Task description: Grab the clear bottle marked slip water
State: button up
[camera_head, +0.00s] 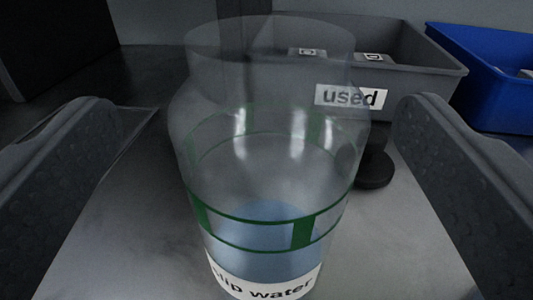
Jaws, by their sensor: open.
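A clear bottle (270,180) stands upright in the middle of the view, close to the camera. It has green bands, bluish contents low down, and a white label (268,290) whose visible letters read like "slip water", cut by the bottom edge. My gripper (268,135) is open, with one dark textured finger at the left and one at the right. The bottle stands between the fingers, with a gap on both sides. The bottle's base is out of view.
A grey bin (415,85) labelled "used" stands behind the bottle, holding some labelled items. A blue bin (490,85) is at the far right. A small dark round object (374,170) stands just right of the bottle. The grey surface (125,225) left of the bottle is clear.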

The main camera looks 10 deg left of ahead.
jog(key=shift+w+a+b, duration=0.15)
jog(key=shift+w+b, duration=0.15)
jog(key=shift+w, duration=1.05)
jog(key=shift+w+a+b, duration=0.15)
jog(key=shift+w+b, duration=0.1)
jog(key=shift+w, duration=1.05)
jog(key=shift+c, duration=0.3)
jog(key=c, duration=1.4)
jog(key=shift+r, duration=0.1)
